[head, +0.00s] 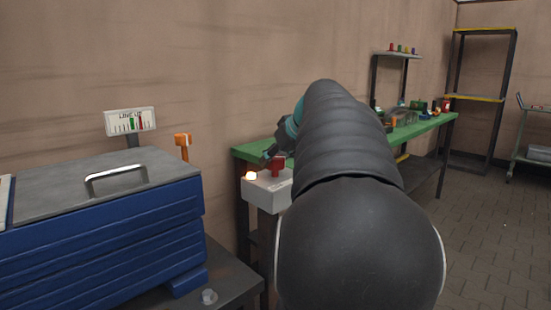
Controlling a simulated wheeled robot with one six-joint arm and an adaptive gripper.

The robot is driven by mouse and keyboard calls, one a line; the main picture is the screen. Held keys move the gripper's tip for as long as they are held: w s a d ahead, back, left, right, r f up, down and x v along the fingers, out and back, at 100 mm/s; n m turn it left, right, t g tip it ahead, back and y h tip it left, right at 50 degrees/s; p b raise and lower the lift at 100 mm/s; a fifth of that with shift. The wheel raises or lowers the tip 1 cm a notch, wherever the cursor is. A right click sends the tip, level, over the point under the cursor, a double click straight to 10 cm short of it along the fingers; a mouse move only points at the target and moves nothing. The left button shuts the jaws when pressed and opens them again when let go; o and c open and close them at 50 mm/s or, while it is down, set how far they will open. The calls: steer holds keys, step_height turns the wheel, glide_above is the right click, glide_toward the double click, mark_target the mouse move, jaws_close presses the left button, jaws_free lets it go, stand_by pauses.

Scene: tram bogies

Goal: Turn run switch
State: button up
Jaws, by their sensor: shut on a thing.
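The run switch is a red knob (277,168) on top of a pale grey control box (262,193) at the picture's middle. My gripper (271,155), dark and small in this view, is at the top of the red knob and shut on it. My own arm covers the right side of the box and much of the gripper's wrist. The exact finger contact and the knob's angle are hard to see. A small lamp (250,176) at the box's left corner glows.
A blue ribbed chest (110,230) with a grey handled lid stands at left, by a gauge sign (130,122) and an orange post-like part (183,140). A green-topped bench (425,127) runs along the wall behind my arm. Open floor (480,220) lies at right.

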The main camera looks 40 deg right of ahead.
steer(key=m+h, duration=0.2)
steer(key=m, duration=0.1)
steer(key=shift+a+m+g+h, duration=0.1)
steer(key=shift+m+g+h, duration=0.2)
steer(key=shift+m+h, duration=0.1)
steer(key=m+g+h, duration=0.1)
steer(key=m+h, duration=0.1)
steer(key=m, duration=0.1)
steer(key=shift+w+m+g+h+p, duration=0.1)
steer(key=shift+m+g+h+p, duration=0.2)
steer(key=shift+m, duration=0.1)
steer(key=m+g+h, duration=0.1)
steer(key=m, duration=0.1)
steer(key=m+g+h+b, duration=0.1)
steer(key=m, duration=0.1)
steer(key=shift+f+m+g, duration=0.1)
steer(key=shift+m+g, duration=0.2)
steer(key=shift+g, duration=0.1)
steer(key=shift+m+g+h, duration=0.5)
steer(key=shift+m+g, duration=0.6)
steer(key=shift+m, duration=0.5)
steer(key=shift+g, duration=0.3)
steer(key=o, duration=1.2)
steer(key=shift+c, duration=0.2)
